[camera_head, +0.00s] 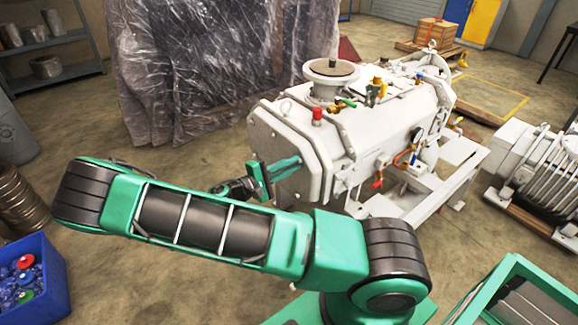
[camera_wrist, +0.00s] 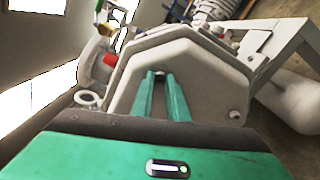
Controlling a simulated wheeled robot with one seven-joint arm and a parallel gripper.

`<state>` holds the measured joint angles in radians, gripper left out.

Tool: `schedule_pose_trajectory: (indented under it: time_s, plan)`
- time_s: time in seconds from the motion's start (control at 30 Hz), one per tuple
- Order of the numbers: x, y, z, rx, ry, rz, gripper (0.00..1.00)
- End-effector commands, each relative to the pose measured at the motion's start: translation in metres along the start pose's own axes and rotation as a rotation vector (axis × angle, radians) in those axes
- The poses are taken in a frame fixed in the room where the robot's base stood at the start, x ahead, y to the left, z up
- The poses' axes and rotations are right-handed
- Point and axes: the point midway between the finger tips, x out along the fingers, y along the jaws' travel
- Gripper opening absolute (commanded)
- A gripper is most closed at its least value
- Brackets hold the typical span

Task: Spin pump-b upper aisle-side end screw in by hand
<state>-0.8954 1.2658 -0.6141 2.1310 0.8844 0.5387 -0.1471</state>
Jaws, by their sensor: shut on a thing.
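The white vacuum pump (camera_head: 375,118) stands on a white frame right of centre in the head view. Its flat end plate (camera_head: 282,145) faces my arm. The same end plate (camera_wrist: 205,62) fills the middle of the wrist view. My gripper (camera_head: 292,165) is at this plate, its green fingers pointing at it. In the wrist view my gripper (camera_wrist: 160,75) has its two fingers close together, tips against or just in front of the plate's upper part.
A blue bin (camera_head: 35,280) with coloured caps stands at the lower left. A plastic-wrapped load (camera_head: 205,65) is behind my arm. A ribbed white machine (camera_head: 540,170) stands on a pallet at the right. Open floor (camera_head: 100,140) lies left of the pump.

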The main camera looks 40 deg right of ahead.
Motion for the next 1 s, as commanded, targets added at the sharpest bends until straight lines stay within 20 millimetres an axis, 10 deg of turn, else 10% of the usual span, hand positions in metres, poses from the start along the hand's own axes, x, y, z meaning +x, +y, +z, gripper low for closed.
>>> schedule_pose_trajectory:
  time_s: [1.0]
  plan:
    - [-0.0017, -0.0036, -0.0006, 0.918, -0.001, -0.007, 0.00]
